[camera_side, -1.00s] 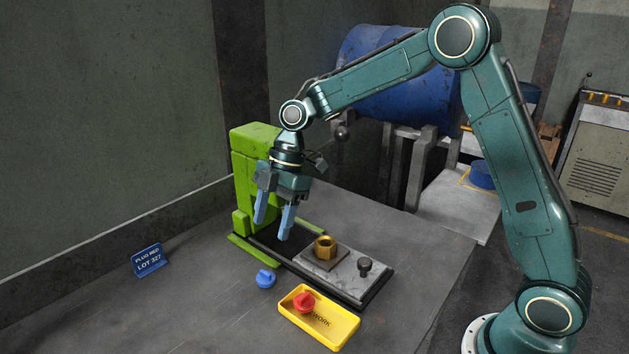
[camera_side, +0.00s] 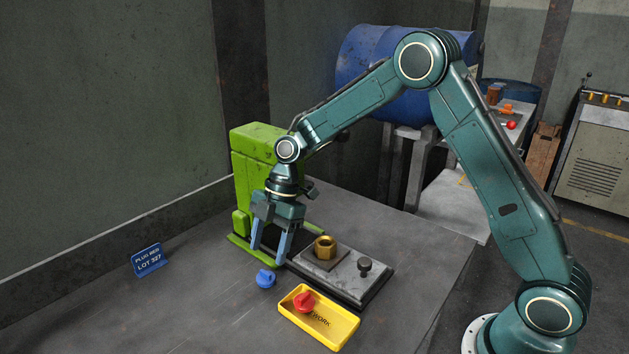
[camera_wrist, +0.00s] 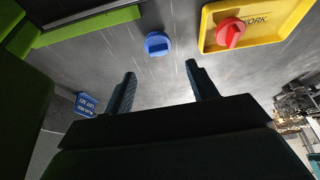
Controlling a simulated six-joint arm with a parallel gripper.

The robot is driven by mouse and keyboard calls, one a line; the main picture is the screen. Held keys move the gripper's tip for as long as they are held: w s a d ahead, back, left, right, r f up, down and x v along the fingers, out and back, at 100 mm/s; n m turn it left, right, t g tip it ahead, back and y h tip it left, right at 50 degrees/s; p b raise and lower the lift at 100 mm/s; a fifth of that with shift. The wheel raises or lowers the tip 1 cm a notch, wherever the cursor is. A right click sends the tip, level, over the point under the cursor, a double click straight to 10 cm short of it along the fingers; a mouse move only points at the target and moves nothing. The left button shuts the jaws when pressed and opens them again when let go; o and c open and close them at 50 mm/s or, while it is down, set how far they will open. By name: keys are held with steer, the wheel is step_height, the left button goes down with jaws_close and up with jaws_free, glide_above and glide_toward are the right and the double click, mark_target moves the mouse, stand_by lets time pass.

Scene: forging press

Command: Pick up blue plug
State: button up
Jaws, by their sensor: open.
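The blue plug (camera_side: 266,278) lies on the grey table, left of the yellow tray and in front of the press base. It also shows in the wrist view (camera_wrist: 158,44), beyond my fingertips and between their lines. My gripper (camera_side: 269,255) is open and empty, pointing down just behind and above the plug in the side view. Its two fingers are apart in the wrist view (camera_wrist: 160,80). No finger visibly touches the plug.
A yellow tray (camera_side: 343,335) holds a red plug (camera_side: 304,302). The green press (camera_side: 250,160) stands close behind my gripper. A brass hex nut (camera_side: 325,247) and a dark knob (camera_side: 365,265) are on its base. A blue sign (camera_side: 149,260) stands left. The front-left table is clear.

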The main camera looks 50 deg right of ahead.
mark_target(266, 272)
steer(key=shift+f, duration=0.6)
steer(key=shift+f, duration=0.1)
steer(key=shift+a+f, duration=0.1)
steer(key=shift+f, duration=0.6)
steer(key=shift+x, duration=2.2)
steer(key=c, duration=0.6)
